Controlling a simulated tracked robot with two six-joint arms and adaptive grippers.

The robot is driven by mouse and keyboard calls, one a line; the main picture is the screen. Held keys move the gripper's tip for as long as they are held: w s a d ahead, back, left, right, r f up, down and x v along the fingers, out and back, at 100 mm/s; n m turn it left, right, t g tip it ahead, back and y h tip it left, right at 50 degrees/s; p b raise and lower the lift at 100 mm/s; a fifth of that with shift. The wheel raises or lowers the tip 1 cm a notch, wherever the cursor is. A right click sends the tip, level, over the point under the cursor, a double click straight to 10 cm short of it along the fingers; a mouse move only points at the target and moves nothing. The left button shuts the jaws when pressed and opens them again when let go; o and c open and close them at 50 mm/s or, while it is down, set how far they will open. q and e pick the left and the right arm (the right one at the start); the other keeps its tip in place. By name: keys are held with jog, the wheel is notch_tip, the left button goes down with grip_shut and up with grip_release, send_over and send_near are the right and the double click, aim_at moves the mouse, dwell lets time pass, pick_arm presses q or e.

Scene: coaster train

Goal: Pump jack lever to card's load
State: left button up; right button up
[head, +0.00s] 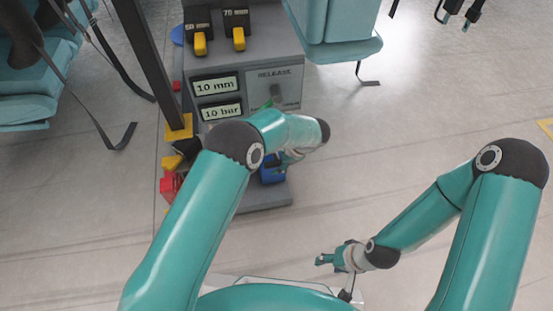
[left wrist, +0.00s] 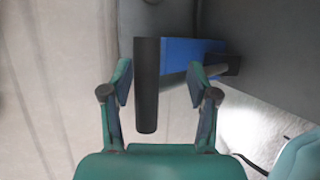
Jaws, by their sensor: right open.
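The grey jack console (head: 247,95) stands ahead in the head view, with displays reading 10 mm (head: 214,85) and 10 bar (head: 221,111). A blue jack part (head: 271,172) shows low on it, partly hidden by my left arm. In the left wrist view, a black lever handle (left wrist: 147,85) stands by the blue part (left wrist: 185,52). My left gripper (left wrist: 160,82) is open, with the handle appearing between its fingers; no grip shows, and the depth is unclear. My right gripper (head: 327,260) is open and empty, low in the head view. I cannot make out a card.
A panel marked RELEASE (head: 275,73) with a grey knob is on the console. Two yellow switches (head: 200,44) (head: 239,39) sit above. A dark post (head: 150,60) and red item (head: 171,184) stand left.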

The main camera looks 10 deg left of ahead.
pick_arm(q)
grip_shut()
jog(key=shift+w+a+r+p, duration=0.15)
jog(key=shift+w+r, duration=0.2)
jog(key=shift+r, duration=0.3)
jog(key=shift+w+a+r+p, duration=0.15)
jog(key=shift+w+r, duration=0.2)
jog(key=shift+r, duration=0.25)
jog(key=shift+d, duration=0.1)
jog(key=shift+o, duration=2.4)
grip_release()
jog(key=shift+f, duration=0.1)
jog(key=shift+d, duration=0.1)
jog(key=v, duration=1.1)
jog(key=shift+d+r, duration=0.15)
jog(key=shift+r, duration=0.2)
jog(key=shift+s, duration=0.15)
